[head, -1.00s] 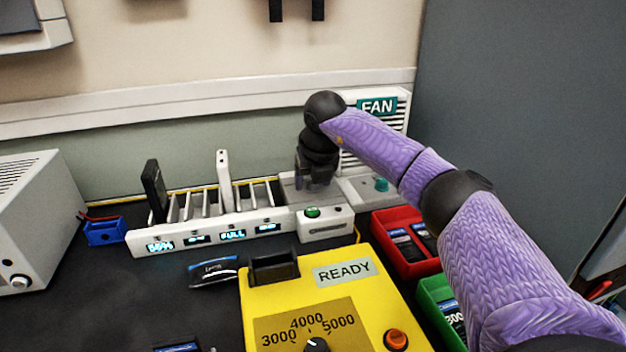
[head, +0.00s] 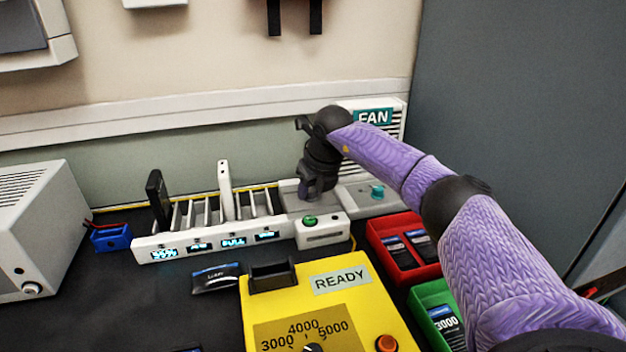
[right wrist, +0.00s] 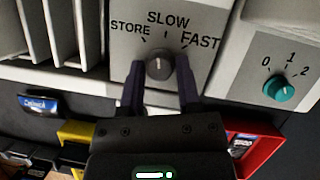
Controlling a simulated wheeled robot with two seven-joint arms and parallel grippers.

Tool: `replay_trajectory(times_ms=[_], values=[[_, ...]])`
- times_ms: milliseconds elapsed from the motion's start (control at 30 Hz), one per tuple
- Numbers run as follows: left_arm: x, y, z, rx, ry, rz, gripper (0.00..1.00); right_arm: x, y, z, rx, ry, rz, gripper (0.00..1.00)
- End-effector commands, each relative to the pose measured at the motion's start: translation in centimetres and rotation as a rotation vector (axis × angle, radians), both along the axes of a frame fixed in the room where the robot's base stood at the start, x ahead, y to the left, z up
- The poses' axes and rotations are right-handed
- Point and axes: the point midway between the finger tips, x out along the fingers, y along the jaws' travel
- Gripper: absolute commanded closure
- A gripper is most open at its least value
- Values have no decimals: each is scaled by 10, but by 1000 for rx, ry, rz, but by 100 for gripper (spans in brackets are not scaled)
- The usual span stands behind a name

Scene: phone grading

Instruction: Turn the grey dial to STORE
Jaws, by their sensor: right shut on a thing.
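The grey dial (right wrist: 160,66) sits on a pale panel marked STORE, SLOW and FAST, left to right, in the right wrist view. Its small light mark seems to point roughly up toward SLOW, but it is too small to be sure. My right gripper (right wrist: 160,80) is shut on the dial, one dark finger on each side. In the head view my right gripper (head: 311,188) is at the panel beside the charging rack and hides the dial. My left gripper is not in view.
A teal knob (right wrist: 279,88) marked 0, 1, 2 is close to the right. The slotted rack (head: 213,242) stands left of the gripper. A yellow tester (head: 350,305), red bin (head: 374,240) and green bin (head: 418,300) lie in front. The FAN unit (head: 388,138) stands behind.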

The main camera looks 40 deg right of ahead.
Motion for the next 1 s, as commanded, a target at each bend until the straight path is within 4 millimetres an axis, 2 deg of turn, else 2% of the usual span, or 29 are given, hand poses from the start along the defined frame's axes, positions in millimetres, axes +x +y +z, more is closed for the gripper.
replay_trajectory(times_ms=[33,200,500,1000], values=[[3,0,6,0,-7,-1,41,-1,-1,4,1,0,35,100],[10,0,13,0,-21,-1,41,0,-1,3,1,-1,178,100],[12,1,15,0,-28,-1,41,0,-2,0,1,-1,384,100],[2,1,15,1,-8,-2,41,0,-3,0,0,0,514,100]])
